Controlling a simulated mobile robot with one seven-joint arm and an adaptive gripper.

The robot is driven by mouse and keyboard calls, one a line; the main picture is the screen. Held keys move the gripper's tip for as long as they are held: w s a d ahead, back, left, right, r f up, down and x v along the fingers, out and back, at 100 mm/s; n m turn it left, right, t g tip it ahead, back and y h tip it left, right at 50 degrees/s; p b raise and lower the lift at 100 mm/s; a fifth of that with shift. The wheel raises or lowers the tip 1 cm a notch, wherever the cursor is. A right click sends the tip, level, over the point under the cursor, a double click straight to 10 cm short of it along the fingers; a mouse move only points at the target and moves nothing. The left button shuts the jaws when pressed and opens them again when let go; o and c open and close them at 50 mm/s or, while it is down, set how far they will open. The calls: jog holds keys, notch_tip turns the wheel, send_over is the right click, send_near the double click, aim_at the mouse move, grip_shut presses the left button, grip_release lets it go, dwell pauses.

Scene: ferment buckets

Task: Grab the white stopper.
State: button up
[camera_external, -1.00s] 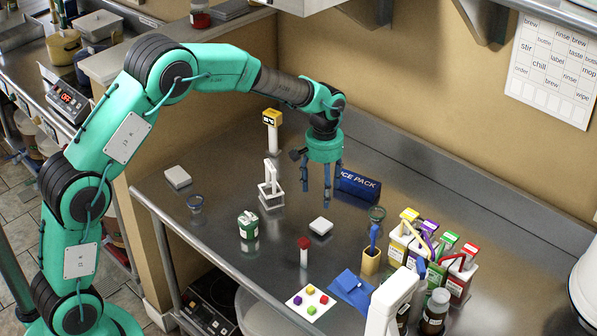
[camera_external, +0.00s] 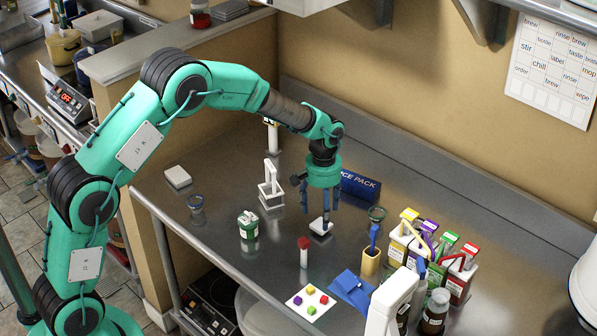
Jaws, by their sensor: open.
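A small white square-topped piece (camera_external: 319,228), which looks like the white stopper, lies on the steel counter. My gripper (camera_external: 321,212) points straight down right over it, with its blue fingers spread open. One finger overlaps the white piece in this view, so I cannot tell whether they touch. A second flat white square (camera_external: 177,177) lies at the far left of the counter.
A white stand (camera_external: 270,190) and a green-and-white tub (camera_external: 248,225) are to the left. The blue ice pack (camera_external: 358,186) lies behind my gripper. A red-topped white post (camera_external: 303,253) stands in front. The front left counter is clear.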

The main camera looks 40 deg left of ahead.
aim_at(321, 224)
jog(key=shift+f, duration=0.1)
jog(key=shift+f+b, duration=0.6)
jog(key=shift+f, duration=1.9)
jog(key=c, duration=1.2)
jog(key=shift+r, duration=0.15)
